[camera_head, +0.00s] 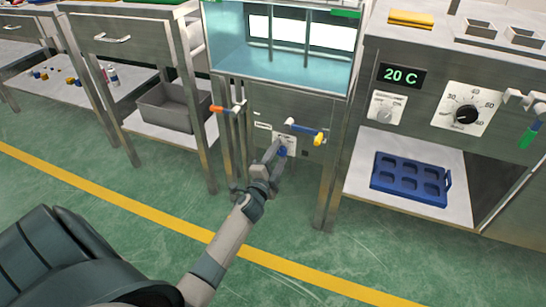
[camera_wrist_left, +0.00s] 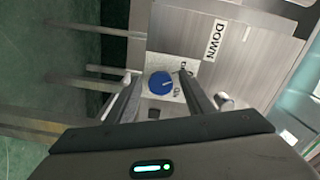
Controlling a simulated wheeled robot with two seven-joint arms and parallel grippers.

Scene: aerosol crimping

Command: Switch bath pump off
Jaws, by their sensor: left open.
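The blue rotary knob (camera_wrist_left: 160,83) sits on a small pale plate on the steel panel under the bath. A white mark shows on its face, and small lettering lies beside it, too small to read surely. The knob also shows in the head view (camera_head: 283,151), partly behind my gripper. My left gripper (camera_head: 276,154) is at the panel with its fingers open. In the wrist view its two fingers (camera_wrist_left: 158,92) stand on either side of the knob, with gaps visible. The bath (camera_head: 225,50) is a clear tank of bluish water above. My right gripper is out of view.
A valve with a yellow handle (camera_head: 318,138) is just right of my gripper, and an orange-handled valve (camera_head: 217,109) is to its left. Steel legs flank the panel. A blue tray (camera_head: 408,198) lies on the right shelf. The green floor in front is clear.

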